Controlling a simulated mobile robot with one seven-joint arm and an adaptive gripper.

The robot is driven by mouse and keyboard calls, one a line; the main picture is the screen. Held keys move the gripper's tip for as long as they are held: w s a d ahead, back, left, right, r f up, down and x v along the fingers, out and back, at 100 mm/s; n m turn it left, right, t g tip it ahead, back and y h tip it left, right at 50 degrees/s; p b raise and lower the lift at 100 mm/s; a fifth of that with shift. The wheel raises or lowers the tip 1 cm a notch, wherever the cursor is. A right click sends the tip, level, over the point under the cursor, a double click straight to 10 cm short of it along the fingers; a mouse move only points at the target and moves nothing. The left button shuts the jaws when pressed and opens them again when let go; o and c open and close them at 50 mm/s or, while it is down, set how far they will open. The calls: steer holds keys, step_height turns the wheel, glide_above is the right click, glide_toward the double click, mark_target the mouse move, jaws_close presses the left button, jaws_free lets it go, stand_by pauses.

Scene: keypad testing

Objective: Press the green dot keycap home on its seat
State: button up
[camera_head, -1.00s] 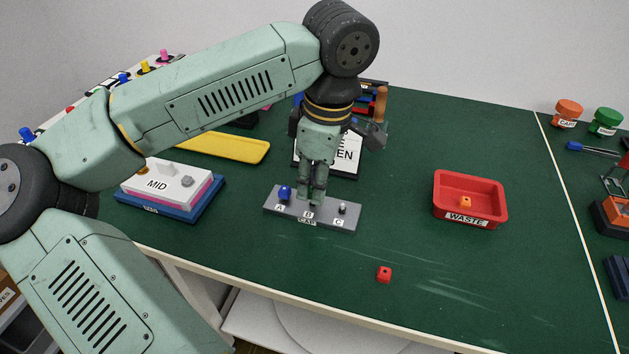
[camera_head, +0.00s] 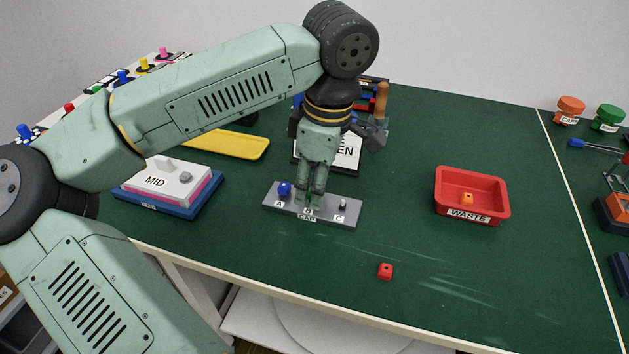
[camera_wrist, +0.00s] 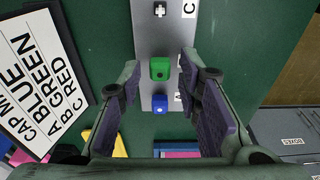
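The green keycap (camera_wrist: 160,69) sits at the middle position of the grey base (camera_head: 336,217), the one labelled B in the head view. I cannot tell whether it is fully down on its seat, and no dot on it is clear. My gripper (camera_wrist: 160,88) is open, with one finger on each side of the keycap and a visible gap on both sides. In the head view my gripper (camera_head: 310,205) points down over position B and mostly hides the keycap. A blue keycap (camera_head: 284,189) stands at A; it also shows in the wrist view (camera_wrist: 160,103).
Position C has a bare cross-shaped stem (camera_wrist: 160,9). A red keycap (camera_head: 385,271) lies loose on the green mat. A red WASTE tray (camera_head: 499,195) holds an orange cap (camera_head: 467,199). A lettered order card (camera_wrist: 38,75) lies behind the base.

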steer(key=shift+o, duration=0.6)
step_height(320, 180, up, 12)
steer(key=d, duration=0.1)
steer(key=shift+s+d, duration=0.2)
steer(key=shift+s, duration=0.05)
steer(key=shift+c, duration=0.2)
